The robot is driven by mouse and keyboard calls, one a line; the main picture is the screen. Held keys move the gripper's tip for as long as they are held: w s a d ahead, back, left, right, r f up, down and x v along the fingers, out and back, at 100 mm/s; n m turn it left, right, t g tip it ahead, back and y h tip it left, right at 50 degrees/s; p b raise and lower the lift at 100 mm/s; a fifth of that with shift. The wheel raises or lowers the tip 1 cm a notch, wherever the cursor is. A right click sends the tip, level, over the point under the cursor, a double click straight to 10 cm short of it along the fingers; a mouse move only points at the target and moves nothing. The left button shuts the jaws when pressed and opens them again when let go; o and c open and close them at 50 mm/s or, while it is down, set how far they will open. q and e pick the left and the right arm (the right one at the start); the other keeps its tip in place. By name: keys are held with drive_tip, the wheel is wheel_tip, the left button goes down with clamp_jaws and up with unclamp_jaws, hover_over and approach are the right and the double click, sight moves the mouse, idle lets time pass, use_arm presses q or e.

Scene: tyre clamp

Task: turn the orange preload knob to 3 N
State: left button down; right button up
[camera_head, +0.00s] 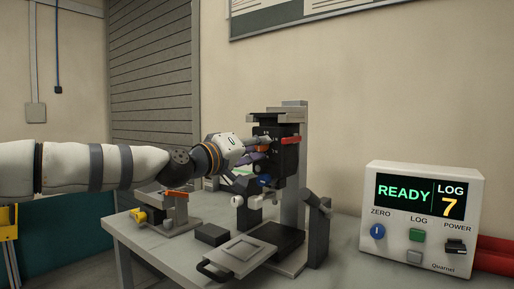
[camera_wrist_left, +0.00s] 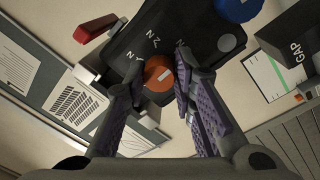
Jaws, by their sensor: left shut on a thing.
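The orange preload knob (camera_wrist_left: 158,73) sits on the dark face of the tester head in the left wrist view, with a pale pointer line on it. Markings ending in N are printed beside it, partly hidden by the fingers. My left gripper (camera_wrist_left: 157,82) is shut on the knob, one purple-padded finger on each side. In the head view my left gripper (camera_head: 262,146) reaches from the left to the front of the black tester head (camera_head: 282,160) and hides most of the knob. My right gripper is not in view.
A blue knob (camera_wrist_left: 236,8) and a red lever (camera_wrist_left: 97,27) lie near the orange knob. A box (camera_head: 420,215) at right reads READY and LOG 7. A grey plate with a handle (camera_head: 240,250) and an orange-topped fixture (camera_head: 172,210) stand on the bench.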

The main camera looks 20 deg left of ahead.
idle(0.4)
use_arm(q)
drive_tip(key=c, duration=1.3)
unclamp_jaws()
drive_tip(key=shift+c, duration=0.2)
drive_tip(key=v, duration=1.2)
